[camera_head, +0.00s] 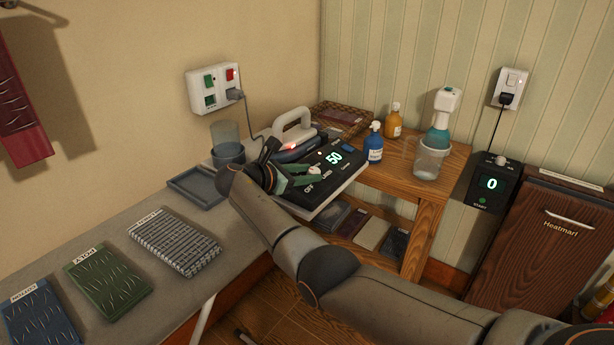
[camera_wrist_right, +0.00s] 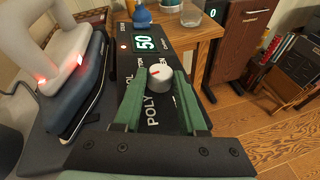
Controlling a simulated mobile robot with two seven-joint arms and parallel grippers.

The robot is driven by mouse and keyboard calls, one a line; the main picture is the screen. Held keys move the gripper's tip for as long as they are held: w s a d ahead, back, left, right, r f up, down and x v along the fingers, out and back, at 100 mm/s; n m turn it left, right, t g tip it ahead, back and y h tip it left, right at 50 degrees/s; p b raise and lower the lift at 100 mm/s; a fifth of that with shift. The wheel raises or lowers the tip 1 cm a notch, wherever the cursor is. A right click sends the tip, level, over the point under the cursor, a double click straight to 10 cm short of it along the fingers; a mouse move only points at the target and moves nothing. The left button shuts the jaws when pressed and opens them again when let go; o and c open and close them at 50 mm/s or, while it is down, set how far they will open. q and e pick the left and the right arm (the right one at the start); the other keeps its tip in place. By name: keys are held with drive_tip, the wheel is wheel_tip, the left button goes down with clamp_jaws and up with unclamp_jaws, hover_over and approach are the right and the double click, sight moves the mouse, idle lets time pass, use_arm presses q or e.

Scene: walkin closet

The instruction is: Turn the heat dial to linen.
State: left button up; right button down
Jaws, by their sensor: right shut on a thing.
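The heat dial (camera_wrist_right: 160,78) is a white round knob with a red pointer mark, set in a dark control panel (camera_wrist_right: 180,38). The panel's display reads 50, and a POLY label shows near the dial; I cannot read which setting the pointer meets. My right gripper (camera_wrist_right: 159,88) has its two green fingers closed on either side of the dial. In the head view the right gripper (camera_head: 301,175) reaches over the panel from the left, with the dial (camera_head: 314,169) at its tips. My left gripper is not in view.
A grey iron (camera_head: 295,140) with a red light stands beside the panel. A blue bottle (camera_head: 374,146), an orange bottle (camera_head: 393,122) and a clear cup (camera_head: 430,160) are on the wooden table behind. Fabric samples (camera_head: 176,245) lie on the grey counter.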

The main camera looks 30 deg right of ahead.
drive_tip(key=shift+f, duration=0.1)
idle(0.3)
drive_tip(key=shift+c, duration=2.3)
unclamp_jaws()
drive_tip(key=v, duration=1.2)
drive_tip(key=shift+a+p, duration=0.2)
drive_tip(key=shift+p, duration=0.25)
drive_tip(key=shift+w+r, duration=0.1)
drive_tip(key=shift+r, duration=0.1)
